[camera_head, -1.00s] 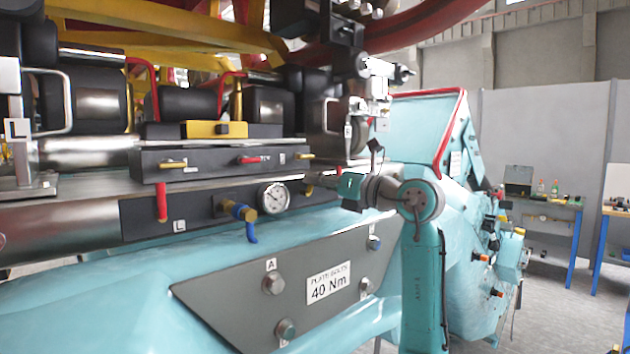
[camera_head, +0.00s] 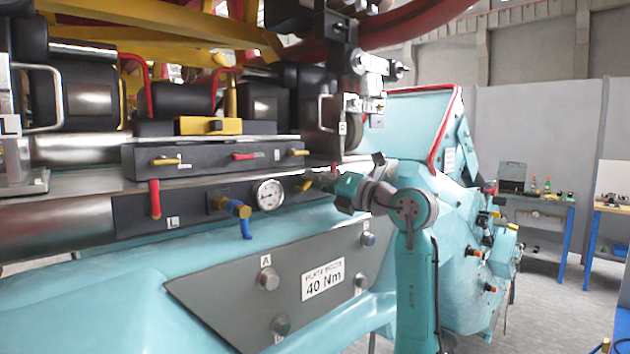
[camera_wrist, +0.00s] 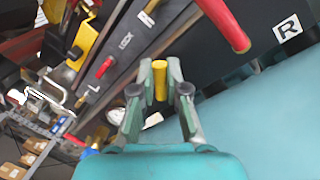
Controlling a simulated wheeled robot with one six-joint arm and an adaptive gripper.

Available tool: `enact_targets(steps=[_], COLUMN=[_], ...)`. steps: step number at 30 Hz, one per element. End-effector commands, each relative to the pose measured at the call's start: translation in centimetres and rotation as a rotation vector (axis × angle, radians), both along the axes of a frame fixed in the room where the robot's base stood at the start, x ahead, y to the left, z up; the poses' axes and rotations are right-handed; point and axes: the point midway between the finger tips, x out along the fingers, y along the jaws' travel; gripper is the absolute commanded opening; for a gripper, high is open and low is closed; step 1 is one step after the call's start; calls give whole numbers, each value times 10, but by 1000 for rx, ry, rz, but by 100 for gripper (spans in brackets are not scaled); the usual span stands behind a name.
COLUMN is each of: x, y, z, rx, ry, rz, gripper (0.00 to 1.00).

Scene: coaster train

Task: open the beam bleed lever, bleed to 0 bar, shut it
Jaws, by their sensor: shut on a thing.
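A short yellow lever (camera_head: 303,186) sits on the dark front strip of the beam, just right of the round white pressure gauge (camera_head: 269,194). My gripper (camera_head: 309,184) reaches it from the right. In the wrist view my gripper (camera_wrist: 159,82) is shut on the yellow lever (camera_wrist: 159,78), with one finger on each side of it. The gauge (camera_wrist: 115,116) shows there partly behind the left finger. Its needle is too small to read.
Above are a dark block with a red lever (camera_head: 243,156) and small yellow levers (camera_head: 165,161). A red handle (camera_head: 155,198) hangs at the left. A brass fitting with a blue hose (camera_head: 245,228) is left of the gauge. Below is a grey bolted plate (camera_head: 225,301).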

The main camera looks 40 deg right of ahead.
Motion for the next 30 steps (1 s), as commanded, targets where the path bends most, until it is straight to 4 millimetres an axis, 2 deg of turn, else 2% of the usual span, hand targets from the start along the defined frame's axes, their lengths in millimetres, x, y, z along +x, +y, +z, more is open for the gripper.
enact_targets(steps=[5, 6, 9, 20, 26, 30], x=[0, 0, 0, -4, -31, -59], y=[0, 0, 0, -1, -7, -12], z=[0, 0, 0, -1, -5, -8], rx=[0, -1, -1, -2, -2, -3], ry=[1, 1, 1, 0, -1, -1], rz=[-1, -1, -1, -2, -4, -5], gripper=[0, 18, 38, 38, 38, 38])
